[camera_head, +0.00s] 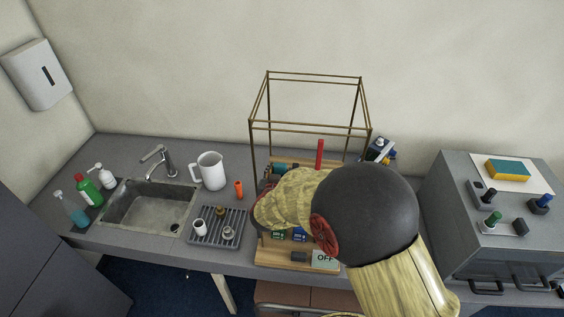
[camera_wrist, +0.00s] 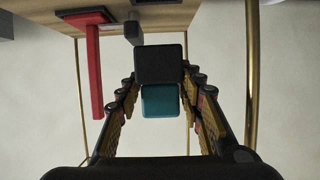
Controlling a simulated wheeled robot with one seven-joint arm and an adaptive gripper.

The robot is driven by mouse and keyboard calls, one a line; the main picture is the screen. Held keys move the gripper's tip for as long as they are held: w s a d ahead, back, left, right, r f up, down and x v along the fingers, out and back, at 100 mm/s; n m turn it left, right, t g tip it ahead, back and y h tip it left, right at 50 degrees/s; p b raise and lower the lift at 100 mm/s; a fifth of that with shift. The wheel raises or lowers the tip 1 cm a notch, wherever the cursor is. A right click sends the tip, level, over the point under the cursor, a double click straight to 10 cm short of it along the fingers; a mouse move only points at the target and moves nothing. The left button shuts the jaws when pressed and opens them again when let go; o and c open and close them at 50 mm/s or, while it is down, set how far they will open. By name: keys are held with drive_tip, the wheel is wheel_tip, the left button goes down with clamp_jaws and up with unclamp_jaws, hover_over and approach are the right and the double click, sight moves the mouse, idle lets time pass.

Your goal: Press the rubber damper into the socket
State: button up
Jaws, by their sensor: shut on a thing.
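In the wrist view, my gripper (camera_wrist: 160,85) has a finger on each side of a block with a dark grey part (camera_wrist: 159,64) and a teal part (camera_wrist: 160,101). It is shut on this block, which I take to be the rubber damper. The wooden board (camera_wrist: 205,14) shows at the top of that view, beyond the block. I cannot make out the socket in either view.
A red upright bar (camera_wrist: 95,85) stands left of the block in the wrist view, and right of centre on the board in the head view (camera_head: 320,153). A thin brass frame (camera_head: 310,126) surrounds the board. A drying rack (camera_head: 217,239) lies to the left.

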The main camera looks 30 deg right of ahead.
drive_tip(key=shift+w+d, duration=0.1)
drive_tip(key=shift+w, duration=0.05)
drive_tip(key=shift+s+a+r, duration=0.2)
drive_tip(key=shift+s+r, duration=0.05)
drive_tip(key=shift+s, duration=0.1)
drive_tip(key=shift+w+d+f, duration=0.1)
drive_tip(key=shift+w+f, duration=0.05)
drive_tip(key=shift+f+b, duration=0.3)
drive_tip(key=shift+b, duration=0.05)
drive_tip(key=shift+f+b, duration=1.9)
drive_tip(key=shift+f, duration=0.45)
drive_tip(key=shift+f+b, duration=1.15)
drive_tip(key=shift+f, duration=0.25)
